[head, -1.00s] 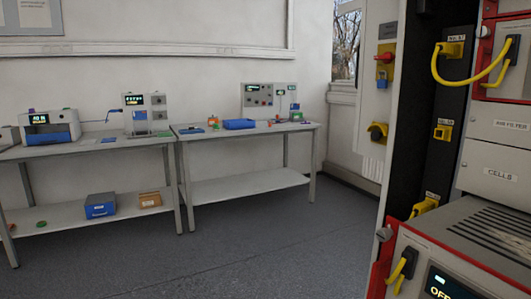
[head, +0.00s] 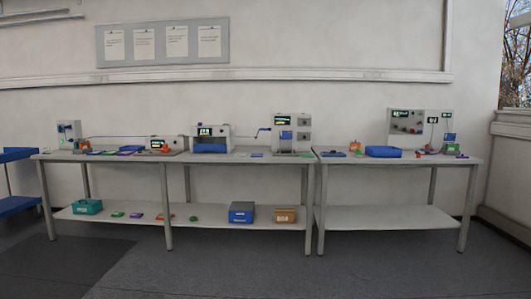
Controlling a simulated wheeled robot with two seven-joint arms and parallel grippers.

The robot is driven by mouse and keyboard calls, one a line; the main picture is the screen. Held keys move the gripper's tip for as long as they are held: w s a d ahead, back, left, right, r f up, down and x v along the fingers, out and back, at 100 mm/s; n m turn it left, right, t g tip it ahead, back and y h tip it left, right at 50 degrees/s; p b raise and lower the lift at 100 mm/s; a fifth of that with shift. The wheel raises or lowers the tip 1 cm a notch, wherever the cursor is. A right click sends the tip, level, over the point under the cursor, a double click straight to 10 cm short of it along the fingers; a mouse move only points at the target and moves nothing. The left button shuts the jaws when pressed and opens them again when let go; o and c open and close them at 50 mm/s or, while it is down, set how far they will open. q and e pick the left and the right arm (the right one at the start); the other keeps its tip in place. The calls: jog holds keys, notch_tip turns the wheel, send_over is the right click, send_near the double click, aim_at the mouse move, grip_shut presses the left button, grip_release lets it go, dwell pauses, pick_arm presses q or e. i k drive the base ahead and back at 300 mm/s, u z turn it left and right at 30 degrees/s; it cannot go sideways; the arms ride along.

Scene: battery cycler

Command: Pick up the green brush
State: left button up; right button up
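I cannot make out a green brush for certain; the small items are too far off to tell apart. Small green things show in the head view: a flat green piece (head: 109,153) on the left bench top, a flat green piece (head: 118,214) and a round green piece (head: 193,219) on its lower shelf, and a green part (head: 449,137) by the panel device on the right bench. Neither of my grippers is in view.
A long left bench (head: 260,158) and a shorter right bench (head: 340,165) stand along the wall. A blue tray (head: 383,152) lies on the right bench. Teal (head: 87,207), blue (head: 242,212) and brown (head: 286,215) boxes sit on the left lower shelf. The floor in front is clear.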

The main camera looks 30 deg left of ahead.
aim_at(357, 153)
jog(key=u, duration=0.3)
jog(key=i, duration=4.8)
jog(key=z, duration=0.5)
jog(key=i, duration=0.7)
jog(key=z, duration=0.2)
